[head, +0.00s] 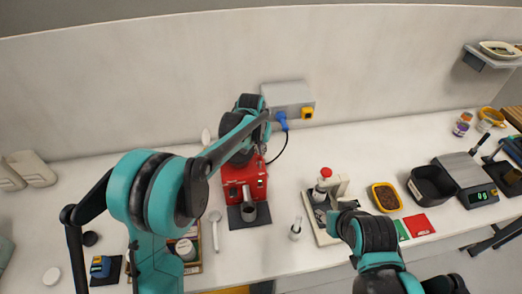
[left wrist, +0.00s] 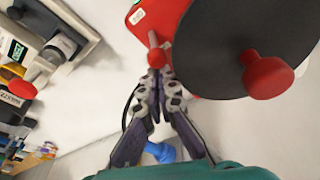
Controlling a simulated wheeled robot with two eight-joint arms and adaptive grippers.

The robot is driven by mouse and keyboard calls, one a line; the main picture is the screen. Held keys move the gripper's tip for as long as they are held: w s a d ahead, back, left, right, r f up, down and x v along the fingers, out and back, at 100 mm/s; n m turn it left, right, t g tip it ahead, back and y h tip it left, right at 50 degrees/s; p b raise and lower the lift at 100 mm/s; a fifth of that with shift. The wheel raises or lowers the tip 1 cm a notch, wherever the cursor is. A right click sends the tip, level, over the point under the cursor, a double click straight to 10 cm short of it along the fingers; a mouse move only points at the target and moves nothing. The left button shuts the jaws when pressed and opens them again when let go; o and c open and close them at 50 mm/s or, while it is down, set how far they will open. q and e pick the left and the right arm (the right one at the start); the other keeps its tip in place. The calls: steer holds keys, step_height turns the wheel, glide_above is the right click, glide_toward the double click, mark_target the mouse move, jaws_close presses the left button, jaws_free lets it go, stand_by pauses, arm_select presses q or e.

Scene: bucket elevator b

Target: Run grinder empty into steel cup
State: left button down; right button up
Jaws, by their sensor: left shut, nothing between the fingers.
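The red grinder (head: 243,180) stands on the counter at the centre of the head view, partly behind my left arm. The steel cup (head: 249,211) is at its front, on a dark mat. My left gripper (left wrist: 158,76) is shut and empty. In the left wrist view its fingertips are at a small red knob (left wrist: 156,56); I cannot tell whether they touch it. A large dark disc with a red knob (left wrist: 266,77) is beside the fingers, and the grinder's red body (left wrist: 150,18) is behind. My right gripper's fingers cannot be made out near the white device.
A white device with a red top (head: 325,180) stands right of the grinder. A blue plug (head: 281,118) with a black cord sits in the wall box. A yellow tray of brown grounds (head: 386,197), a black bin (head: 431,184) and a scale (head: 470,180) are farther right.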

arm_select(q)
steer(key=s+t+b, duration=0.2)
steer(key=s+t, duration=0.1)
steer(key=t, duration=0.1)
steer(key=shift+d+r+y+b, duration=0.1)
steer(key=shift+d+y+b, duration=0.2)
steer(key=shift+b, duration=0.1)
steer(key=shift+t, duration=0.3)
steer(key=shift+r, duration=0.2)
steer(key=shift+w+f, duration=0.1)
steer(key=shift+w, duration=0.1)
steer(key=shift+w+a+f+b, duration=0.15)
steer(key=shift+w+f+b, duration=0.25)
steer(key=shift+w, duration=0.2)
steer(key=shift+s+r, duration=0.1)
